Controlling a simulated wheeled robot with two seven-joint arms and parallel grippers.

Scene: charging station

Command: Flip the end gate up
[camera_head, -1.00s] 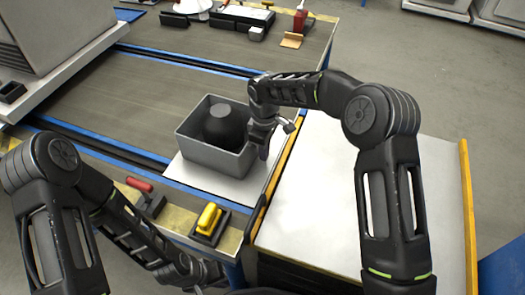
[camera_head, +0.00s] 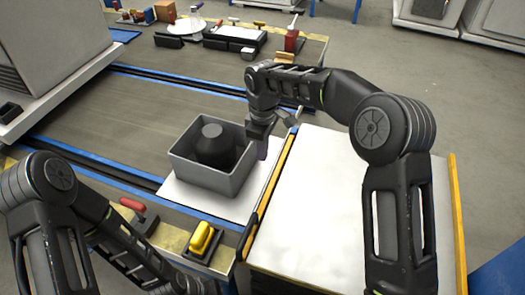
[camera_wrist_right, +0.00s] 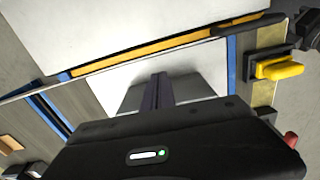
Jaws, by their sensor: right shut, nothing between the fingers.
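The end gate (camera_head: 271,192) shows as a yellow and black strip along the conveyor's right end, beside the white tabletop. It appears in the right wrist view as a yellow bar with a dark end (camera_wrist_right: 150,55). Whether it is up or down is hard to tell. My right gripper (camera_head: 262,150) is shut and empty, pointing down between the grey bin and the gate's far part. Its fingers (camera_wrist_right: 157,90) show in the right wrist view over the white plate, just short of the yellow bar. My left arm is at the lower left, its gripper out of frame.
A grey bin (camera_head: 183,172) with a dark round object (camera_head: 214,146) stands on a white plate (camera_head: 178,193) close to my right gripper. Red (camera_head: 132,204) and yellow (camera_head: 202,238) handles sit on the near rail. The white tabletop (camera_head: 330,200) is clear.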

